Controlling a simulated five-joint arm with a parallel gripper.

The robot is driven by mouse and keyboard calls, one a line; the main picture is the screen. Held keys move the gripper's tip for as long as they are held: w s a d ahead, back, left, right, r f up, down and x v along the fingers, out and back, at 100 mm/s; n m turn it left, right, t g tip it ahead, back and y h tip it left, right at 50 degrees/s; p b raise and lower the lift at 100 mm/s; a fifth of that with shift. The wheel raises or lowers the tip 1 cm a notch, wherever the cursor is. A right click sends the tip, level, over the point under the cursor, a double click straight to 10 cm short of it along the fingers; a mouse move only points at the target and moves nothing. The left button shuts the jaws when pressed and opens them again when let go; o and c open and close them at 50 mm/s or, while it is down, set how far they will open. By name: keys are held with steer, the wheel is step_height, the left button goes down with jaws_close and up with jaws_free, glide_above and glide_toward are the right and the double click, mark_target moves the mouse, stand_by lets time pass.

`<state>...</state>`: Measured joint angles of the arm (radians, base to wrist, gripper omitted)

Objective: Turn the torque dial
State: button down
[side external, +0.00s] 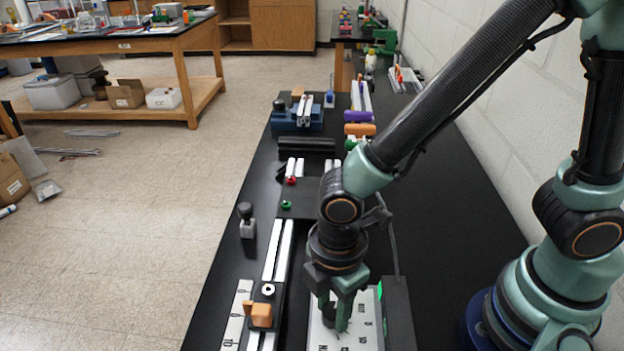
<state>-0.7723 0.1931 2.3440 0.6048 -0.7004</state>
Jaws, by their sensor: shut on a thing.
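The torque dial (329,317) is a small dark knob on a white panel (370,338) with dark markings, at the bottom centre of the side external view. My gripper (338,317) points down over the panel, its green fingers shut around the dial. The fingers hide part of the dial, so I cannot read its setting.
A dark box (398,312) with a green light stands right of the panel. Left of it lies a white rail (276,252) with an orange clamp (260,315). A red button (291,181) and a green button (286,205) sit farther back. The right table side is clear.

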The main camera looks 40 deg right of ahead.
mark_target(332, 311)
steer(key=shift+n, duration=0.6)
steer(key=shift+c, duration=2.2)
jaws_free()
step_height(332, 311, up, 12)
steer(key=shift+r, duration=0.1)
steer(key=w+d+r+m+t, duration=0.2)
steer(key=w+d+r+m, duration=0.1)
steer(key=d+m, duration=0.6)
steer(key=w+d+r+m+t, duration=0.3)
steer(key=d+m, duration=0.6)
steer(key=d, duration=0.3)
steer(key=shift+w+d+r+t, duration=0.15)
steer(key=shift+w+r+t, duration=0.1)
steer(key=shift+w+t, duration=0.1)
